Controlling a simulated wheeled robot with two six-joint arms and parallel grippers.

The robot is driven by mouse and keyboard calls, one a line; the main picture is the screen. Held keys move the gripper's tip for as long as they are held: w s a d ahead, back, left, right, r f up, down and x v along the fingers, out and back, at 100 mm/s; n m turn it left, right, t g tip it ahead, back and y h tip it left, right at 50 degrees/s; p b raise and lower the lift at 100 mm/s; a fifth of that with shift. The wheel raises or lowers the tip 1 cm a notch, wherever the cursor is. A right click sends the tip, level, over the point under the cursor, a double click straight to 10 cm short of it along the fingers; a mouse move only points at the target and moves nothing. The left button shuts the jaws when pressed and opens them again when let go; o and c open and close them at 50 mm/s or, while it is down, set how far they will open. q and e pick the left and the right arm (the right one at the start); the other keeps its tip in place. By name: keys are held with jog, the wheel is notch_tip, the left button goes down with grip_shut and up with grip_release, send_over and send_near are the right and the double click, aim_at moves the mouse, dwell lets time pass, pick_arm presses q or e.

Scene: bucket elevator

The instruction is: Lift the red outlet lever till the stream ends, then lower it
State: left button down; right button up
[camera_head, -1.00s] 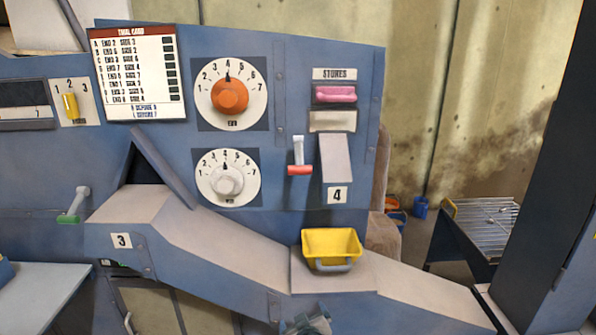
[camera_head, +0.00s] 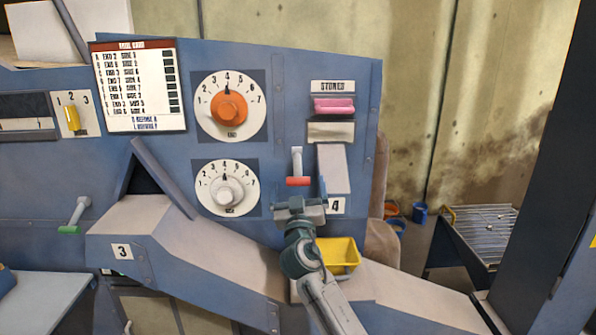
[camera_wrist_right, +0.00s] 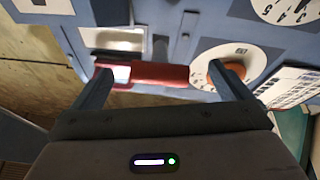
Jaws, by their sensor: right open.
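The red outlet lever (camera_head: 298,181) has a pale stem and a red crossbar handle, and hangs on the blue panel left of the chute marked 4 (camera_head: 334,170). My right gripper (camera_head: 301,204) is open and empty, just below the red handle in the head view. In the right wrist view the red handle (camera_wrist_right: 160,75) lies across the space between the two open fingers (camera_wrist_right: 163,87); I cannot tell whether they touch it. No stream is visible. My left gripper is not in view.
An orange dial (camera_head: 230,108) and a white dial (camera_head: 226,188) sit left of the lever. A green-tipped lever (camera_head: 74,216) is at the far left. A sloping ledge marked 3 (camera_head: 200,235) runs below the dials.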

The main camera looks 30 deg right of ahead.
aim_at(298, 177)
jog(key=p+x, duration=0.1)
jog(key=x, duration=0.1)
jog(key=shift+w+d+r, duration=0.15)
jog(key=shift+w+r, duration=0.05)
jog(key=shift+r, duration=0.1)
jog(key=shift+w+d, duration=0.3)
jog(key=shift+w, duration=0.2)
jog(key=c, duration=1.3)
jog(key=shift+r, duration=0.15)
jog(key=shift+c, duration=0.5)
